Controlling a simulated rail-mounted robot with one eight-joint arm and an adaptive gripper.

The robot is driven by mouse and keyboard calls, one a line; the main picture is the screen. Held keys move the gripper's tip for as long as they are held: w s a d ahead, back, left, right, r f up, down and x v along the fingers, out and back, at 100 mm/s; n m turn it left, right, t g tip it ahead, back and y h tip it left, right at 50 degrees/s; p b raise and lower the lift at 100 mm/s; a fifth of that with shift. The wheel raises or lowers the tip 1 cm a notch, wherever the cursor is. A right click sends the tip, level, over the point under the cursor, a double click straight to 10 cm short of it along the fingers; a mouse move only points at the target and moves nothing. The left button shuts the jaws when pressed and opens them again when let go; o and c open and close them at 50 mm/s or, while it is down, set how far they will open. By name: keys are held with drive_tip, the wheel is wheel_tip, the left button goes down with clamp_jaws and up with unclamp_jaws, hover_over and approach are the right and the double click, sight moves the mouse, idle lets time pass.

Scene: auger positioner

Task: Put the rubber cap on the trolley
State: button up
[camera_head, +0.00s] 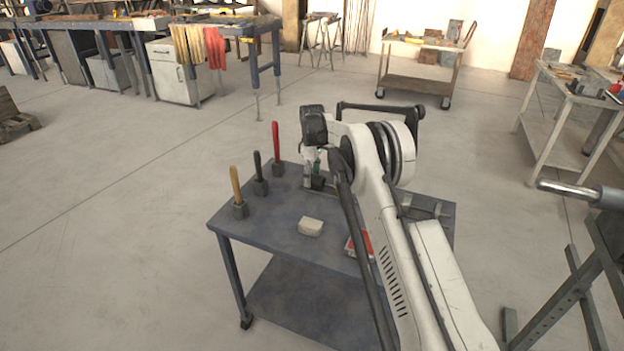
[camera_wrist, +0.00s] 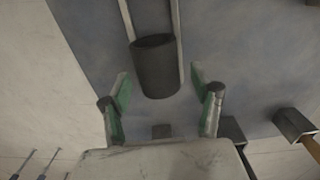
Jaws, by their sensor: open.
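A dark cylinder (camera_wrist: 155,66), which looks like the rubber cap, stands on the grey-blue top in the wrist view. Two pale bars run beside it. In the head view a small dark thing (camera_head: 317,183), likely the same cap, shows under my gripper at the far side of the near grey-blue trolley (camera_head: 265,222). My gripper (camera_head: 312,158) is open. In the wrist view its green-padded fingers (camera_wrist: 159,90) are spread either side of the cylinder's near end, apart from it. Whether the fingertips reach down to its height is unclear.
Yellow (camera_head: 236,185), black (camera_head: 258,172) and red (camera_head: 276,145) handles stand upright in dark blocks on the trolley's left. A pale block (camera_head: 310,227) and a red box (camera_head: 356,246) lie nearer. Another wheeled trolley (camera_head: 418,86) stands at the back.

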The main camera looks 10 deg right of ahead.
sight(312, 175)
drive_tip(key=s+r+m+t, duration=0.1)
drive_tip(key=s+r, duration=0.4)
drive_tip(key=r, duration=0.8)
drive_tip(key=s+r+m+t, duration=0.15)
drive_tip(key=s+r, duration=0.35)
drive_tip(key=r, duration=0.8)
drive_tip(key=s+d+r+m, duration=0.1)
drive_tip(key=s+r, duration=0.3)
drive_tip(key=s, duration=0.3)
drive_tip(key=s+r+m, duration=0.2)
drive_tip(key=s+r, duration=0.2)
drive_tip(key=s, duration=0.3)
drive_tip(key=s+m+t, duration=0.3)
drive_tip(key=s, duration=1.3)
drive_tip(key=s+f+m+t, duration=0.1)
drive_tip(key=s+f, duration=0.3)
drive_tip(key=s, duration=0.4)
drive_tip(key=s+d+f+m, duration=0.1)
drive_tip(key=s+f, duration=0.2)
drive_tip(key=s, duration=0.5)
drive_tip(key=shift+s+f+m+t+p, duration=0.2)
drive_tip(key=shift+f+m+t+p, duration=0.15)
drive_tip(key=shift+f, duration=0.05)
drive_tip(key=shift+d, duration=0.2)
